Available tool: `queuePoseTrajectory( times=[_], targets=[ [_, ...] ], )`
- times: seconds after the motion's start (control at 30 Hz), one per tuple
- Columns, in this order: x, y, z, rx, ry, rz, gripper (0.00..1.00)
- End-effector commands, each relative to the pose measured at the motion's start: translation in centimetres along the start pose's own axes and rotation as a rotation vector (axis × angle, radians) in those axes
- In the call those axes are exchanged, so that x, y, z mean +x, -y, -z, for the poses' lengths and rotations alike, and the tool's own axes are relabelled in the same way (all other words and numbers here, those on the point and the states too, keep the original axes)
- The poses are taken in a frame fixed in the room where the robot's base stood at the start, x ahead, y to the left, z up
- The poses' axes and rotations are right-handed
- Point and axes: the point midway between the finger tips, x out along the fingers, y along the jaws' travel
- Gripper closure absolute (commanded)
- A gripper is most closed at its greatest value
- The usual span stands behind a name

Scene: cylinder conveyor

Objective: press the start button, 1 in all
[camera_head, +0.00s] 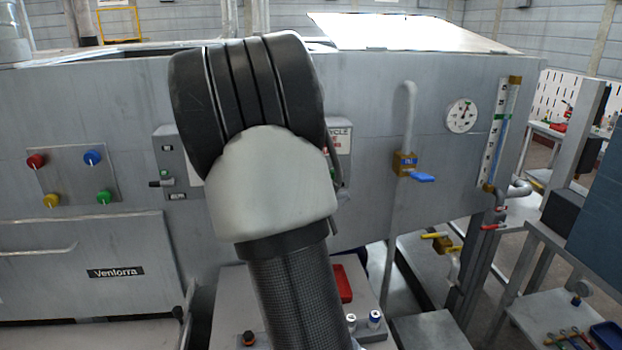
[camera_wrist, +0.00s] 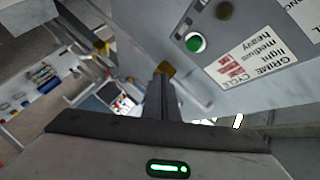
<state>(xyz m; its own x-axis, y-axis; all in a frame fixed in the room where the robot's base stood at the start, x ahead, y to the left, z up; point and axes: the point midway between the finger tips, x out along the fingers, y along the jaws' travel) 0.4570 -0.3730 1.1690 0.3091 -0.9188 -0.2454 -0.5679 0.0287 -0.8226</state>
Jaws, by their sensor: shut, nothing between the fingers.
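A round green button (camera_wrist: 195,42) with a pale rim sits on a grey control panel in the wrist view, beside a label reading GRIME CYCLE light, medium, heavy. A dark brownish round knob or button (camera_wrist: 225,10) is above it. My gripper (camera_wrist: 160,78) is shut and empty, its fingers pointing up the picture, to the left of and below the green button, and apart from it in the picture. In the head view my arm covers most of this panel; only its left part (camera_head: 166,160) and a piece of the label (camera_head: 345,138) show. My fingers are hidden there.
A plate (camera_head: 72,175) with red, blue, yellow and green knobs is on the machine's left. A blue-handled valve (camera_head: 405,165), a gauge (camera_head: 461,115) and pipes stand out at the right. A lower ledge (camera_head: 385,338) carries small bottles and a red item.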

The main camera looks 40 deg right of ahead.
Motion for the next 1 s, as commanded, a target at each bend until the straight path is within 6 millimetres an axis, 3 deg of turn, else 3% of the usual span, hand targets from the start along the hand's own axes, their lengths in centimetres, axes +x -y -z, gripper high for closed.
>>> queuePoseTrajectory(
  times=[0.17, 0.57, 1.0],
  targets=[
    [0.4, -0.3, 0.8, 0.009, -0.041, 0.0, 1.0],
    [0.9, 0.2, 0.3, 0.007, -0.037, 0.0, 1.0],
    [5.1, 3.1, -2.5, 0.007, -0.037, 0.0, 1.0]
  ],
)
